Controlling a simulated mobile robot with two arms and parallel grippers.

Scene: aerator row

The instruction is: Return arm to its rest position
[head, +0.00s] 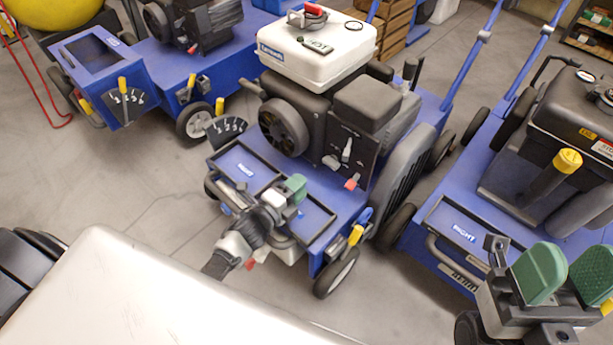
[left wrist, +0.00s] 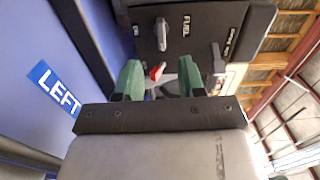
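My left gripper (head: 286,190) is over the front deck of the middle blue aerator (head: 318,215), facing its black engine. In the left wrist view its green fingers (left wrist: 160,80) are apart with nothing held between them. A red-tipped lever (left wrist: 157,72) shows beyond the gap; it also shows in the head view (head: 351,184). A grey fuel lever (left wrist: 162,33) is above it on the panel. My right gripper (head: 568,268) is at the lower right, in front of the right-hand aerator (head: 425,235). Its green pads stand apart and empty.
A blue panel with a LEFT label (left wrist: 55,88) is close on the left of the left wrist view. Another blue aerator (head: 150,65) stands at the back left. A yellow-capped post (head: 567,160) rises on the right machine. Bare concrete floor (head: 140,190) lies at the left.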

